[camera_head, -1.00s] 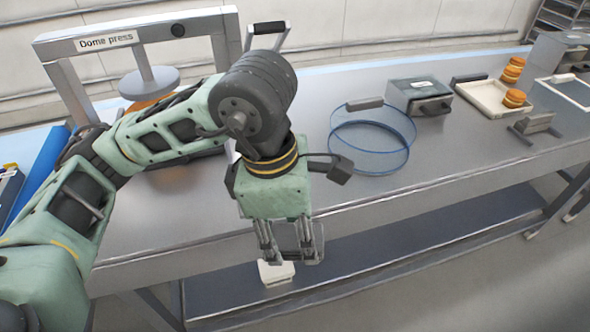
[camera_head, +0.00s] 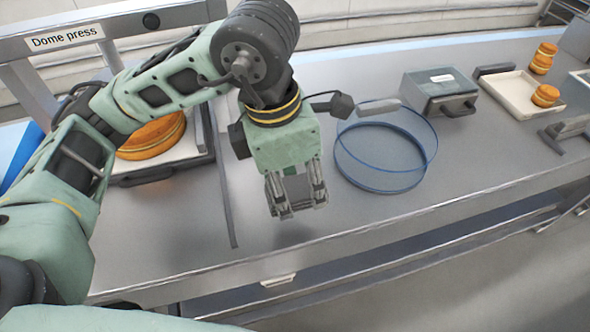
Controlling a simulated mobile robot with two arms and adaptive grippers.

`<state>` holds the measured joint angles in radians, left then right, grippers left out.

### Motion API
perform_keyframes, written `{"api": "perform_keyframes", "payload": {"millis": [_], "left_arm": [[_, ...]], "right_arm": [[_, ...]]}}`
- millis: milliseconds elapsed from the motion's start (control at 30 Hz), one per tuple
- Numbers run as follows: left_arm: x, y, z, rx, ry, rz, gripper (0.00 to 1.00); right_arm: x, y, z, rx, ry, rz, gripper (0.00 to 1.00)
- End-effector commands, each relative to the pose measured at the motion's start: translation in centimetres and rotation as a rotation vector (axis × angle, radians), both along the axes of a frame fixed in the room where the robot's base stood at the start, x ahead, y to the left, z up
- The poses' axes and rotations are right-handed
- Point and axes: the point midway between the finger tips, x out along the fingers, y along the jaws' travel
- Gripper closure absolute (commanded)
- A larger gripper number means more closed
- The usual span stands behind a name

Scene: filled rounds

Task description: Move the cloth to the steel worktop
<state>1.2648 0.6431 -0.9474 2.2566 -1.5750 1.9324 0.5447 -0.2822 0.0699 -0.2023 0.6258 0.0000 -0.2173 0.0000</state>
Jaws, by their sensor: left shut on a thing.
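My left gripper (camera_head: 297,205) points down over the steel worktop (camera_head: 345,215), near its front edge. It is shut on a small grey piece (camera_head: 284,196), which looks like the cloth; the fingers hide most of it, so its shape is unclear. A soft shadow lies on the worktop below the gripper, and I cannot tell how large the gap is. My right gripper is not in view.
A blue-rimmed hoop (camera_head: 385,188) stands just right of the gripper. Left is the dome press (camera_head: 64,40) with orange rounds (camera_head: 152,137). A grey box (camera_head: 440,90) and a tray (camera_head: 513,102) with rounds stand right. A white item (camera_head: 278,281) shows below the worktop edge.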

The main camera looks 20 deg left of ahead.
Motion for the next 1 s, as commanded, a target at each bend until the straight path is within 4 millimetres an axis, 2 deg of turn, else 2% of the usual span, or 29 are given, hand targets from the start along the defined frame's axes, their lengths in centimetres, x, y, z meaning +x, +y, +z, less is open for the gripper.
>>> {"api": "perform_keyframes", "payload": {"millis": [100, 200, 300, 400, 567, 667, 800, 1000], "left_arm": [[2.7, 1.0, -1.4, 0.001, 0.009, 0.008, 0.8], [4.8, 1.7, -2.8, 0.001, 0.007, 0.007, 0.8], [6.5, 2.2, -3.9, 0.001, 0.004, 0.004, 0.8], [7.6, 2.5, -4.7, 0.0, 0.002, 0.002, 0.8], [8.2, 2.7, -5.7, 0.002, 0.002, 0.0, 0.8], [8.0, 2.8, -7.1, 0.002, 0.005, 0.0, 0.8], [8.1, 2.8, -8.8, 0.002, 0.002, 0.0, 0.8], [8.2, 2.7, -9.2, 0.001, -0.001, -0.002, 0.8]], "right_arm": [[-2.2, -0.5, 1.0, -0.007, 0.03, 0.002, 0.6], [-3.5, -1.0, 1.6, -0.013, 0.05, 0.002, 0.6], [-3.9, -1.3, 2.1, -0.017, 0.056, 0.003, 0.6], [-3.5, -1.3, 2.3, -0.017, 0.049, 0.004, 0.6], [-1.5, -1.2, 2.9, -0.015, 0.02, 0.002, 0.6], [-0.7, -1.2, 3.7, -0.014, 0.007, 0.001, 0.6], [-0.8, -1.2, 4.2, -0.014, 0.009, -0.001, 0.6], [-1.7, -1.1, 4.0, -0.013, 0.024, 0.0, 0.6]]}}
